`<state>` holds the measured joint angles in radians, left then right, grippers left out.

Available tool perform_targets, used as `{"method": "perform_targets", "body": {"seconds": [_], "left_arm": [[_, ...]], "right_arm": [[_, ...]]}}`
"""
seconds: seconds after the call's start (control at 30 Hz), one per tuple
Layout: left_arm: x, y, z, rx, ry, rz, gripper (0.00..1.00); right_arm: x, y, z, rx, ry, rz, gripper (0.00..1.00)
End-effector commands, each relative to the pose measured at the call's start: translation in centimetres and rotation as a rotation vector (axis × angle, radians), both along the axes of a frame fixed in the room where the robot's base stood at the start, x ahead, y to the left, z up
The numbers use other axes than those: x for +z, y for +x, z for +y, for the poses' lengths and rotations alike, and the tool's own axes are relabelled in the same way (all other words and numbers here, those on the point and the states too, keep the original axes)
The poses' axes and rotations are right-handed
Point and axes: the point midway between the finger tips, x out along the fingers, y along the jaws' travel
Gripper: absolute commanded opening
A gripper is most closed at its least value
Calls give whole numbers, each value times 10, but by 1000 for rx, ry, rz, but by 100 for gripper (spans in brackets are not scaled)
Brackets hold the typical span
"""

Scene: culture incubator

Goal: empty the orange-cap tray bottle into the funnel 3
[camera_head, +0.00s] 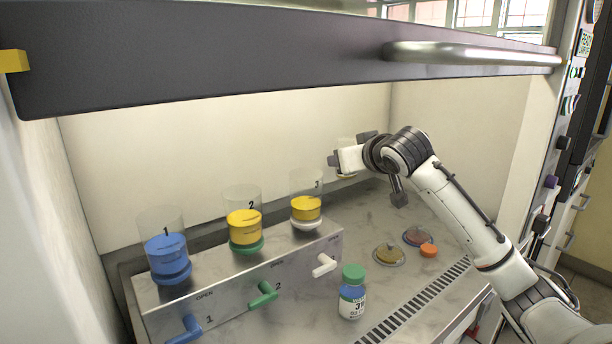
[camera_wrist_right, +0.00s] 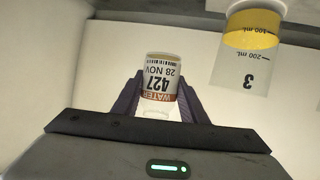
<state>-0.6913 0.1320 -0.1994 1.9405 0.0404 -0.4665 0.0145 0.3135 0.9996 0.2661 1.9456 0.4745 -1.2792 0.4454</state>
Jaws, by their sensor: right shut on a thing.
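The bottle (camera_wrist_right: 160,85), labelled WATER 427 28 NOV, is between the fingers of my right gripper (camera_head: 340,160), which is shut on it. In the head view the gripper mostly hides the bottle, and its tilt and fill are hard to tell. The gripper is up and to the right of funnel 3 (camera_head: 306,208), a clear cup with yellow at its bottom on a white base. Funnel 3 shows upside down in the wrist view (camera_wrist_right: 246,55), apart from the bottle. An orange cap (camera_head: 428,250) lies loose on the worktop. My left gripper is out of view.
Funnel 2 (camera_head: 244,230) and funnel 1 (camera_head: 167,258) stand left on the same metal stand (camera_head: 225,290), with valve handles in front. A green-capped bottle (camera_head: 352,293) stands nearer. Two dishes (camera_head: 389,254) (camera_head: 417,236) lie beside the cap. The raised sash (camera_head: 250,60) spans above.

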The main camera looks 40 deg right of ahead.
Motion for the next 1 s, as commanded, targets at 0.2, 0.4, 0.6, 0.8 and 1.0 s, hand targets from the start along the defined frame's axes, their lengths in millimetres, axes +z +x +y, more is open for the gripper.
{"method": "perform_targets", "body": {"seconds": [0.2,0.4,0.6,0.8,1.0], "left_arm": [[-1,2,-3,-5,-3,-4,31],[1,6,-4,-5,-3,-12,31],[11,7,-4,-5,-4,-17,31],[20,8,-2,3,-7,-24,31],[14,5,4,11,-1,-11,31]], "right_arm": [[3,2,7,2,-111,28,14],[7,3,13,1,-207,52,14],[20,5,19,1,-304,75,14],[32,6,26,1,-400,101,14],[33,8,33,1,-496,125,14]]}}
